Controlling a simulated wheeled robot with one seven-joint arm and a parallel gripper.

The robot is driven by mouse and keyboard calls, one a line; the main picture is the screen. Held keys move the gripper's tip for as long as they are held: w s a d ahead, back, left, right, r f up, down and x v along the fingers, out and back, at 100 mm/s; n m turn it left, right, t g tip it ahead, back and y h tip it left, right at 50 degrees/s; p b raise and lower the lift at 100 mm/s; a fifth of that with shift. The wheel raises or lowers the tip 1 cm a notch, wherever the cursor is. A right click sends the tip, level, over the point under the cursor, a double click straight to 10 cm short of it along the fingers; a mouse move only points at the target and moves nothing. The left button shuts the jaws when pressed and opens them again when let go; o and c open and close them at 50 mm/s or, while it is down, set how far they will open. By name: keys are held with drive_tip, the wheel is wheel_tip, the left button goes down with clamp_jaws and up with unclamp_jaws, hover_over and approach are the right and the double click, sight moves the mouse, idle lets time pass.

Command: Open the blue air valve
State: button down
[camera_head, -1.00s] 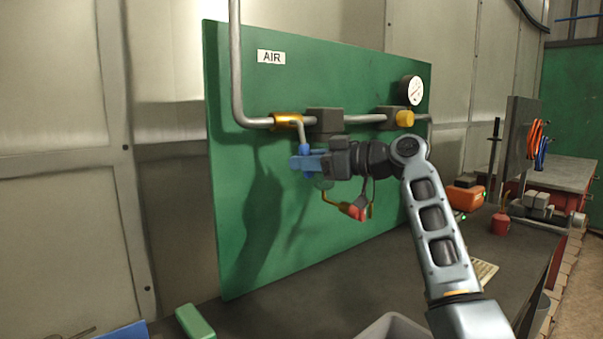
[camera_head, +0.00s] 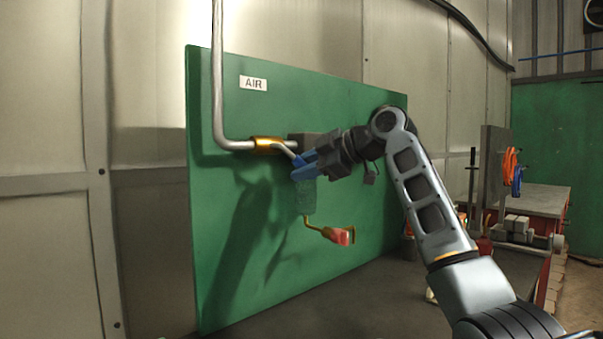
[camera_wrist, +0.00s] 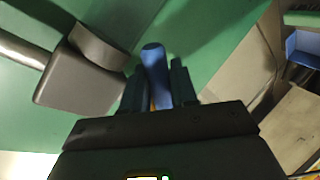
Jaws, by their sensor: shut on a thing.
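The blue air valve sits on the pipe on the green panel under the AIR sign (camera_head: 253,83). Its brass body (camera_head: 266,144) has a bent metal lever slanting down to the right, ending in a blue grip (camera_head: 299,159). My gripper (camera_head: 305,166) is at the lever's end, shut on the blue grip. In the wrist view, the blue grip (camera_wrist: 154,62) stands between the two dark fingers of my gripper (camera_wrist: 159,85). My gripper covers part of the grip in the head view.
A dark block (camera_head: 303,140) is on the pipe just right of the valve, close to my gripper. A red-handled lever (camera_head: 338,235) hangs below on the panel. The dark bench (camera_head: 350,295) lies underneath. A vise (camera_head: 517,230) stands to the right.

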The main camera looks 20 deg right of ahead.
drive_tip(key=shift+r, duration=0.1)
idle(0.5)
drive_tip(key=c, duration=1)
unclamp_jaws()
